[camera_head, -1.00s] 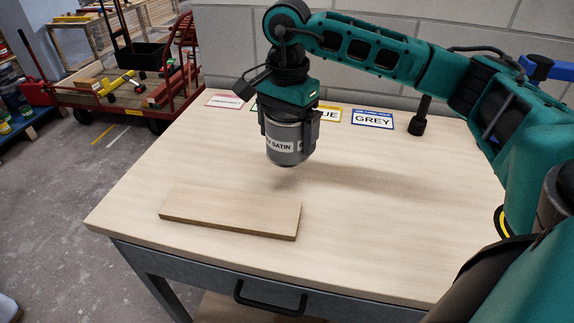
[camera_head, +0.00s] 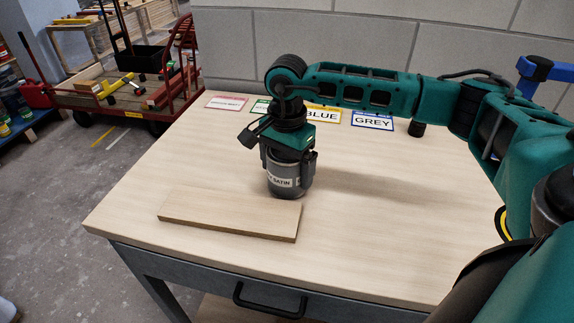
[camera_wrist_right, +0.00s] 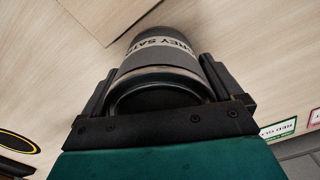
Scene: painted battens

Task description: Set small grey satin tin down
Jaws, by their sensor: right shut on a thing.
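The small grey satin tin (camera_head: 286,188) is a dark grey can with a pale label band reading "SATIN". My right gripper (camera_head: 288,166) is shut on it from above, a finger on each side, and the tin is upright. Its base is at or very near the table top (camera_head: 390,235), just behind the wooden board; I cannot tell for certain whether it touches. In the right wrist view the tin (camera_wrist_right: 163,50) sits between the two fingers of the right gripper (camera_wrist_right: 170,90), its label reading "GREY SAT". My left gripper is not in view.
A flat wooden board (camera_head: 230,214) lies near the table's front edge. The table right of the tin is clear. A red cart (camera_head: 130,85) stands on the floor at left.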

